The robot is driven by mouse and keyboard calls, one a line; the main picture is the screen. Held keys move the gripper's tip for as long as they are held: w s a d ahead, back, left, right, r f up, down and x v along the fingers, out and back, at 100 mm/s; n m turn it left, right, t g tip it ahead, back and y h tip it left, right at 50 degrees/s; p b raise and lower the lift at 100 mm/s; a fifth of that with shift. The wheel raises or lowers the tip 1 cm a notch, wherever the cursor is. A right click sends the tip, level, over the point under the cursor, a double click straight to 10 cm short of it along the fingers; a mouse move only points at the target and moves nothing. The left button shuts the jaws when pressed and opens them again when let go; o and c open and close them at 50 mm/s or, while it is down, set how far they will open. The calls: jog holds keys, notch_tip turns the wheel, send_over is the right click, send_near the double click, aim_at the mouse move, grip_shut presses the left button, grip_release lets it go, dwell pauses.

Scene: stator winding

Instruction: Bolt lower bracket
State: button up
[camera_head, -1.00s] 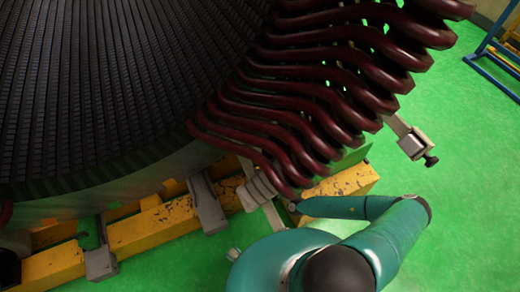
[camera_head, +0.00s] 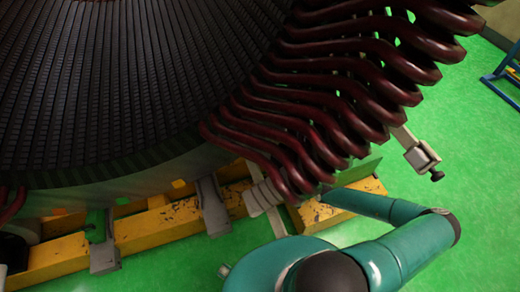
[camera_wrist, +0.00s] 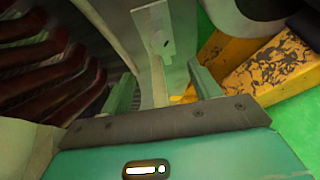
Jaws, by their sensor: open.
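My gripper (camera_wrist: 162,76) shows in the wrist view with its two fingers apart. A pale grey bracket plate (camera_wrist: 150,35) with a small dark hole stands beyond the fingertips. A narrow grey upright strip (camera_wrist: 158,88) runs down from it between the fingers, and I cannot tell whether either finger touches it. No bolt can be made out in the jaws. A light grey bracket (camera_head: 262,196) sits at the lowest coil end, close to my arm's tip.
Dark red coils also crowd the left of the wrist view (camera_wrist: 45,75). A worn yellow beam (camera_head: 150,232) with grey supports (camera_head: 212,208) runs under the stator (camera_head: 110,90). Another grey bracket with a black knob (camera_head: 422,158) sticks out at right.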

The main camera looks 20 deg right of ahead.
jog(key=shift+n, duration=0.5)
jog(key=x, duration=1.3)
jog(key=shift+w+f, duration=0.2)
jog(key=shift+w, duration=0.15)
jog(key=c, duration=1)
